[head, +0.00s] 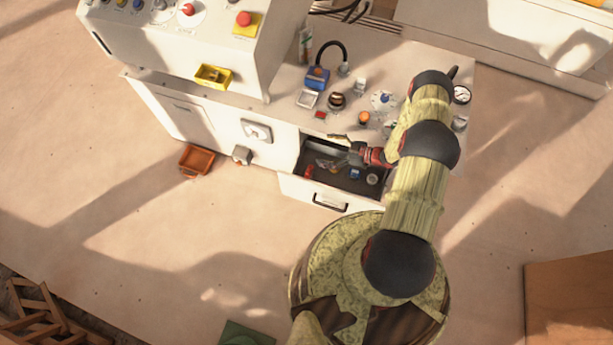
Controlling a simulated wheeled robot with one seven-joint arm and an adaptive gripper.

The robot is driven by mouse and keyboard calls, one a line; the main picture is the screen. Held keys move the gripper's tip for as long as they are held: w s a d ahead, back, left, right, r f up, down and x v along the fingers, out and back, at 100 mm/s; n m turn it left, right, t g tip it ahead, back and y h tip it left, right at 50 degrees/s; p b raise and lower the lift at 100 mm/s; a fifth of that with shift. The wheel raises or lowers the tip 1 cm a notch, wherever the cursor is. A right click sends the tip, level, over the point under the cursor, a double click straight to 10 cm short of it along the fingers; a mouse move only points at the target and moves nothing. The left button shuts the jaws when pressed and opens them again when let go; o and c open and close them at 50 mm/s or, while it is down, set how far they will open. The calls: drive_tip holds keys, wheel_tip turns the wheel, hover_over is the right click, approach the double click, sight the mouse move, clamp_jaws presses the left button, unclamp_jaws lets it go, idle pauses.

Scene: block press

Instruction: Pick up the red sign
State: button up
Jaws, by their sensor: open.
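A small flat red piece (320,115) lies on the white worktop near its front edge, above the open drawer. Another small red thing (308,171) shows at the left end inside the open drawer (322,195). Both are too small to tell which is the red sign. My gripper (340,147) is open, over the drawer and close to the worktop's front edge. It points left, below and to the right of the flat red piece and apart from it. I see nothing held in it. My arm hides part of the worktop's right side.
The drawer holds several small items, including a blue one (354,174). A blue device with a black hose (317,78), a dark striped jar (337,101) and a gauge (461,95) stand on the worktop. An orange bin (196,160) sits on the floor. The floor at left is mostly clear.

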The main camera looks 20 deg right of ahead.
drive_tip(key=b, duration=2.6)
approach(311, 172)
drive_tip(key=a, duration=0.1)
drive_tip(key=w+a, duration=0.1)
drive_tip(key=a, duration=0.1)
drive_tip(key=shift+w+f, duration=0.15)
drive_tip(key=shift+f, duration=0.05)
drive_tip(key=shift+b+x, duration=1.7)
drive_tip(key=shift+x, duration=2.2)
drive_tip(key=shift+w+d, duration=0.1)
drive_tip(key=shift+c, duration=0.9)
drive_tip(key=c, duration=1.1)
